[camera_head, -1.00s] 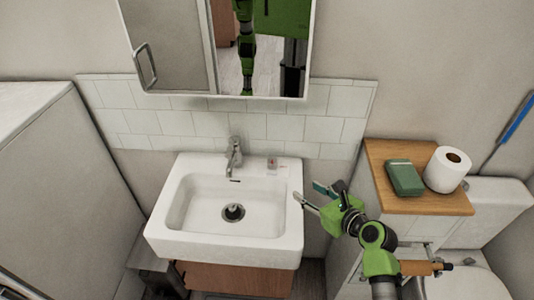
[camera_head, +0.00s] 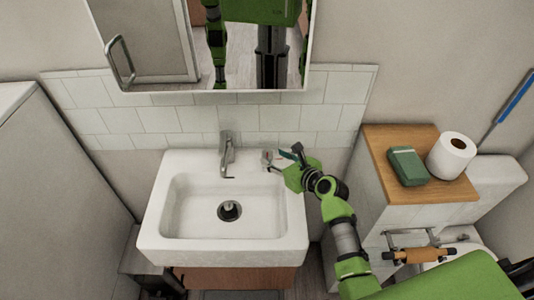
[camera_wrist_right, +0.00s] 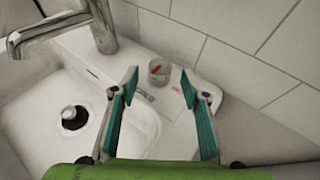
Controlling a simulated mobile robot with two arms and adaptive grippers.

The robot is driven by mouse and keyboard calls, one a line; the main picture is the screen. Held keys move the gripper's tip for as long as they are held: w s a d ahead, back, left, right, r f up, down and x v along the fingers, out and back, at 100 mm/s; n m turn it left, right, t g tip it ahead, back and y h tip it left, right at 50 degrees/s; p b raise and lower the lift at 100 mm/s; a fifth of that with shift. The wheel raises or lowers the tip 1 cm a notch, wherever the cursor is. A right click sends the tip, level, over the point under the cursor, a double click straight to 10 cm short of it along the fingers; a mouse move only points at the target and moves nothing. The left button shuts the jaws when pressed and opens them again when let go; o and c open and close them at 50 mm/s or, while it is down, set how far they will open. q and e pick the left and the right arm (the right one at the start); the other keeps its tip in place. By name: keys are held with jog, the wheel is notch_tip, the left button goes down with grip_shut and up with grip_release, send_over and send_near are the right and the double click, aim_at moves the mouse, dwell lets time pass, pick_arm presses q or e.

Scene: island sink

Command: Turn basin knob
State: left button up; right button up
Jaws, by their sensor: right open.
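The basin knob (camera_wrist_right: 160,74) is a small grey cylinder with a red mark, on the back right corner of the white basin (camera_head: 165,248). In the head view it is a small shape (camera_head: 267,156) just left of my right gripper (camera_head: 284,158). In the right wrist view, my right gripper (camera_wrist_right: 158,84) is open, its two teal-padded fingers apart. The knob shows between and just beyond the fingertips; I see no contact. The chrome faucet (camera_head: 227,152) stands left of the knob, and its spout crosses the upper left of the wrist view (camera_wrist_right: 50,30). My left gripper is not in view.
White tiles (camera_head: 190,120) line the wall close behind the knob. A mirror cabinet (camera_head: 205,50) hangs above. To the right, a wooden ledge (camera_head: 385,155) holds a green box (camera_head: 407,166) and a toilet roll (camera_head: 451,154).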

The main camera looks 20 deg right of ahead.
aim_at(270, 155)
jog(key=x, duration=0.3)
jog(key=shift+w+a+f, duration=0.1)
jog(key=shift+w, duration=0.25)
jog(key=shift+w+f, duration=0.15)
jog(key=shift+w, duration=0.15)
jog(key=shift+w+a+f, duration=0.15)
jog(key=shift+w, duration=0.15)
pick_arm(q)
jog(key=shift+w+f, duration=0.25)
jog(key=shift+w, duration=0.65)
pick_arm(e)
jog(key=c, duration=1.1)
